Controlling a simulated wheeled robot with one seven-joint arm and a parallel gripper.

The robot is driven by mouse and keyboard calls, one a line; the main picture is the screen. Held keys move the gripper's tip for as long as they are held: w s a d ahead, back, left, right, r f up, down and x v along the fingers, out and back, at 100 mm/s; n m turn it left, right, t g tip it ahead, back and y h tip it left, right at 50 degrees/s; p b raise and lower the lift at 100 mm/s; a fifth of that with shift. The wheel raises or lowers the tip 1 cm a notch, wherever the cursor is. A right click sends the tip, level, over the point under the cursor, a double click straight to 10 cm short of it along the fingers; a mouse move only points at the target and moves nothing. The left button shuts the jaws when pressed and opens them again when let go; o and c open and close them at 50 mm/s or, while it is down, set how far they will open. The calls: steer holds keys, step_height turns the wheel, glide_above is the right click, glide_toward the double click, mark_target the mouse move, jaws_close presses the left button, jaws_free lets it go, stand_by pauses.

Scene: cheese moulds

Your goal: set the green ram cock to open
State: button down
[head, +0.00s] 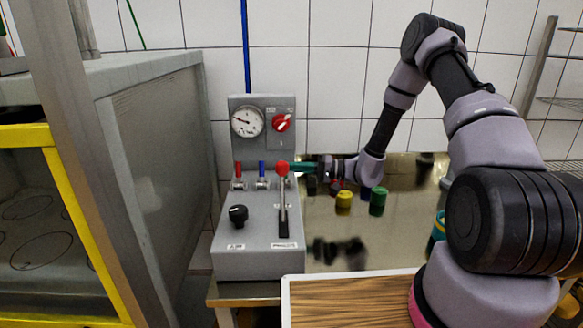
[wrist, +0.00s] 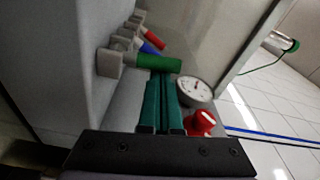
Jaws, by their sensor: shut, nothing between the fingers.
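The green ram cock (wrist: 155,62) shows in the wrist view. Its green handle sticks out from a grey valve body, roughly alongside the blue and red handles. In the head view I cannot make it out behind the lever's red knob and my gripper. My gripper (wrist: 163,82) has two teal fingers, shut and empty. Their tips are right at the green handle, overlapping its lower edge in the picture; I cannot tell whether they touch. In the head view my gripper (head: 294,167) reaches in from the right, just behind the red knob.
The grey panel (head: 225,262) also carries a red cock (head: 238,168), a blue cock (head: 261,168), a red-knobbed lever (head: 282,169), a gauge (head: 247,121), a red rotary switch (head: 281,122) and a black knob (head: 238,214). Yellow (head: 344,199) and green (head: 378,198) pieces stand right.

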steer(key=shift+s+n, duration=0.5)
steer(key=shift+n, duration=0.4)
steer(key=shift+s, duration=0.3)
